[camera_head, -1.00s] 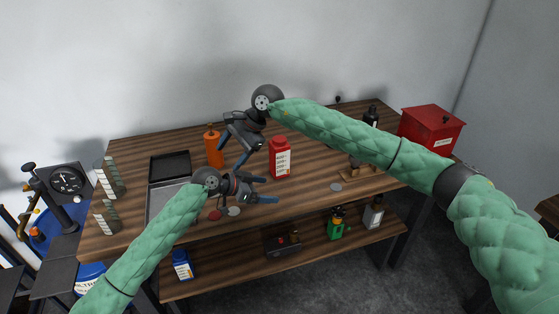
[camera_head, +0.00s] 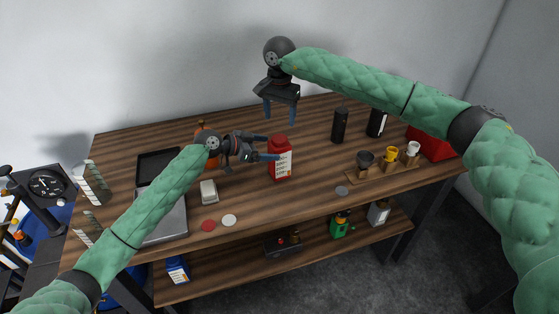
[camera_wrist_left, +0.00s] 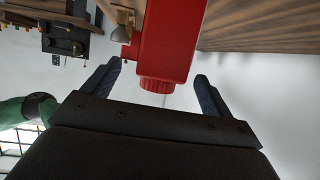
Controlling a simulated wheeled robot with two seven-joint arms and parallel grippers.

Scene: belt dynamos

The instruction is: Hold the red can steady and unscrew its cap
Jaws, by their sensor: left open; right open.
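The red can (camera_head: 280,162) stands upright on the wooden table, with a white label and a red cap (camera_head: 279,141) on top. In the left wrist view the red can (camera_wrist_left: 172,45) and its ribbed cap (camera_wrist_left: 163,85) show between the two blue fingers. My left gripper (camera_head: 269,147) is open, its fingertips at the can's left side near the shoulder; I cannot tell whether they touch it. My right gripper (camera_head: 280,112) is open and empty above and behind the can, its fingers pointing down.
An orange bottle (camera_head: 203,132) is partly hidden behind my left gripper. A grey block (camera_head: 209,192), a red disc (camera_head: 208,225) and a white disc (camera_head: 229,220) lie in front. Black bottles (camera_head: 340,125), a small wooden rack (camera_head: 385,172) and a red box (camera_head: 432,146) stand to the right.

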